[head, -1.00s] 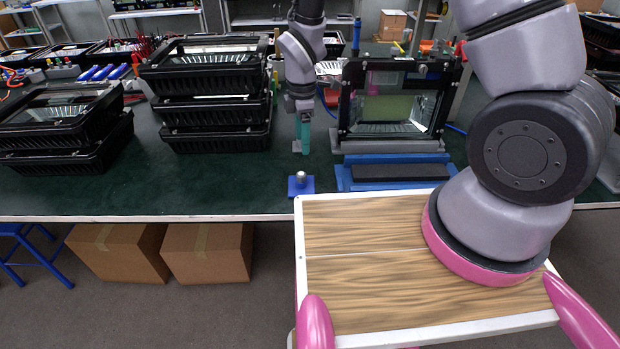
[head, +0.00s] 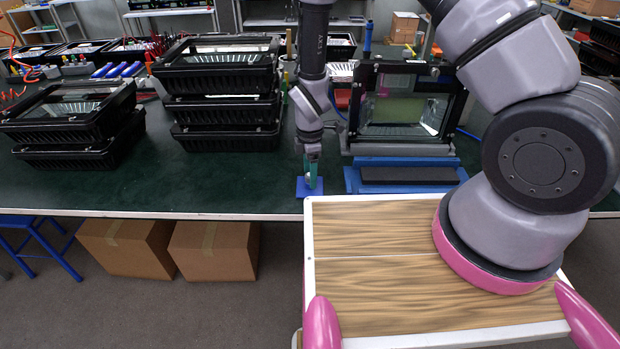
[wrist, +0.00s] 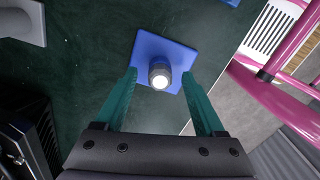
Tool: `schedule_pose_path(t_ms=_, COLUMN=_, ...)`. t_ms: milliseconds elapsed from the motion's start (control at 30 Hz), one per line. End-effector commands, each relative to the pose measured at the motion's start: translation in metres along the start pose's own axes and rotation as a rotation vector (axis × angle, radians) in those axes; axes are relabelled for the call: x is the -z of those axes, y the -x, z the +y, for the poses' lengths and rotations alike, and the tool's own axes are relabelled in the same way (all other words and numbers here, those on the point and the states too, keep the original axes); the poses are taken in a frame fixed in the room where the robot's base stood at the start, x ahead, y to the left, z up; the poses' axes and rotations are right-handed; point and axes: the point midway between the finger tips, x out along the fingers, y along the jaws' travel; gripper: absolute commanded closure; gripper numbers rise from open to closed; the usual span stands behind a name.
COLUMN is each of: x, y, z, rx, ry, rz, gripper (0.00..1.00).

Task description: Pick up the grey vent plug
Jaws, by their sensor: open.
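The grey vent plug (wrist: 159,74) stands upright on a small blue square base (wrist: 178,50) near the front edge of the bench. The base also shows in the head view (head: 302,187), where the plug is mostly hidden by the fingers. My gripper (head: 311,182) points down over the base with teal fingers. In the wrist view the fingers of my gripper (wrist: 160,82) are open, one on each side of the plug, with a gap on both sides. The fingers do not appear to touch the plug.
Stacked black floodlight housings (head: 222,108) stand to the left. A housing with glass (head: 405,108) stands upright behind a blue fixture with a dark pad (head: 408,175) to the right. A wood-topped surface (head: 375,230) lies in front. The bench left of the base is clear.

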Motion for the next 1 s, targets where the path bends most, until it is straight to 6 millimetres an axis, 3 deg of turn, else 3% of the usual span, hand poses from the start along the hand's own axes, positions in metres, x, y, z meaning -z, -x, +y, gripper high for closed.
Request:
schedule_pose_path(t_ms=200, x=0.000, y=-0.001, z=0.000, rx=0.000, ry=0.000, rz=0.000, gripper=0.29)
schedule_pose_path(t_ms=400, x=0.000, y=0.000, z=0.000, rx=0.000, ry=0.000, rz=0.000, gripper=1.00)
schedule_pose_path(t_ms=767, x=0.000, y=0.004, z=0.000, rx=-0.001, ry=0.000, rz=0.001, gripper=1.00)
schedule_pose_path(t_ms=1000, x=0.000, y=0.032, z=0.001, rx=-0.002, ry=0.001, rz=0.001, gripper=1.00)
